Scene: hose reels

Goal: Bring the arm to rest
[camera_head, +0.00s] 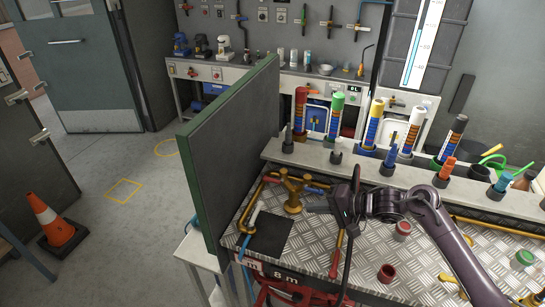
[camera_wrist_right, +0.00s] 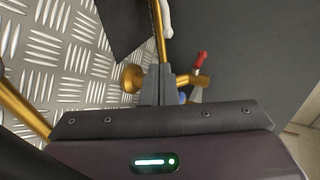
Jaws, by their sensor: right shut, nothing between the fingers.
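My right arm (camera_head: 440,225) reaches in from the lower right over the metal tread-plate bench (camera_head: 310,255). My right gripper (camera_head: 312,209) points left and is shut and empty, close to a brass valve fitting (camera_head: 292,195). In the right wrist view, the closed fingers (camera_wrist_right: 157,88) lie in front of brass parts (camera_wrist_right: 131,78); I cannot tell whether they touch. A red-tipped piece (camera_wrist_right: 202,58) sticks up beside them. My left gripper is not in view.
A green-edged dark panel (camera_head: 235,160) stands at the bench's left end. A rack of coloured tubes (camera_head: 365,180) runs behind. An orange cone (camera_head: 52,220) stands on the floor.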

